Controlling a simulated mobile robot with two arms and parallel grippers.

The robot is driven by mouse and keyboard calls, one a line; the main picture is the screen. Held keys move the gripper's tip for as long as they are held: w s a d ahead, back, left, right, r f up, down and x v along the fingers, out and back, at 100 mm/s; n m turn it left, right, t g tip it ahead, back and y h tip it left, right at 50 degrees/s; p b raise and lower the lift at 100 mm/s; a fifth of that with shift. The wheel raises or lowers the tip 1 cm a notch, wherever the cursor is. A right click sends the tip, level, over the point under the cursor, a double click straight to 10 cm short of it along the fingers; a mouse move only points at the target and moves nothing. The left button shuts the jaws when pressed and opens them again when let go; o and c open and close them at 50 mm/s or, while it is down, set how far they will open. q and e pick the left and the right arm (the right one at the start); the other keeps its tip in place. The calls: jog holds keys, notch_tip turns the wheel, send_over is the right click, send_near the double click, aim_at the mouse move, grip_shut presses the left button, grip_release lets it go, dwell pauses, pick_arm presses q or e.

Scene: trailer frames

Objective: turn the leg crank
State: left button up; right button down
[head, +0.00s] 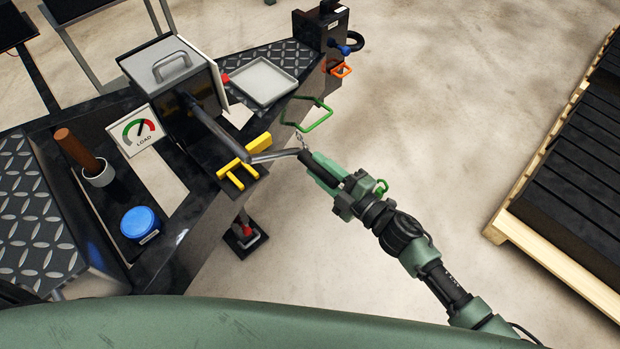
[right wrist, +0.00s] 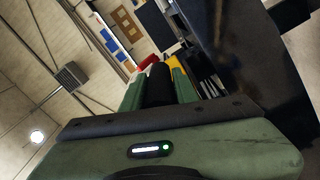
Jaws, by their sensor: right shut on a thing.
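The leg crank (head: 275,155) is a bent grey metal bar at the front of the trailer frame. Its shaft runs back toward the grey box, and its outer end carries a black handle (head: 306,157). My right gripper (head: 318,168) is shut on this handle. In the right wrist view the black handle (right wrist: 157,86) stands between the two green fingers. A yellow bracket (head: 243,165) sits beside the crank's bend. Below it, the leg's foot (head: 245,238) with a red part is near the floor. My left gripper is not in view.
A grey box with a handle (head: 172,68), a load gauge (head: 137,130), a blue-lidded tin (head: 140,223) and a cup with a brown rod (head: 97,172) are on the frame. A loaded pallet (head: 510,228) stands right, beyond clear floor.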

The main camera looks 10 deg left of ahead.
notch_tip(320, 180, up, 12)
jog(key=w+d+n+p, duration=0.1)
jog(key=w+n+p, duration=0.1)
jog(key=n+p, duration=0.4)
jog(key=shift+d+n, duration=0.35)
jog(key=shift+n, duration=1.15)
jog(key=shift+w+r, duration=0.1)
jog(key=c, duration=1.1)
grip_release()
